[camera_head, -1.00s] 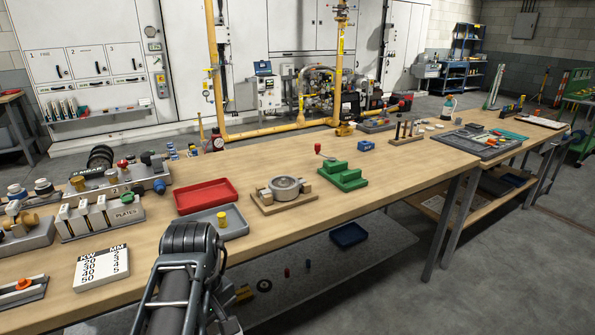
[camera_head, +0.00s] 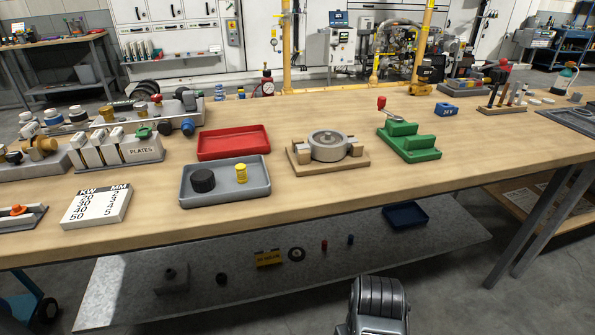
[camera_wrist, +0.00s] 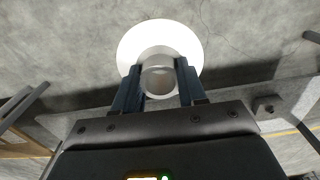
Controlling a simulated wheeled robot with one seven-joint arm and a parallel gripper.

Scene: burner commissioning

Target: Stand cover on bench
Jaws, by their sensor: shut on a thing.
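In the wrist view my gripper (camera_wrist: 160,82) is shut on a grey metal cylinder with an open, hollow end, which I take to be the hub of the cover. A round white disc (camera_wrist: 185,38) shows behind the cylinder and seems to be part of the same piece. Concrete floor lies behind it. The wooden bench (camera_head: 335,200) crosses the head view. A dark part of my arm shows at the bottom of that view, in front of the bench; my gripper and the cover are out of that view.
The bench bears a number card (camera_head: 96,206), a grey tray (camera_head: 222,201), a red tray (camera_head: 234,142), a round metal fixture on a wooden base (camera_head: 330,163) and a green stepped block (camera_head: 408,141). A lower shelf (camera_head: 210,255) holds small parts.

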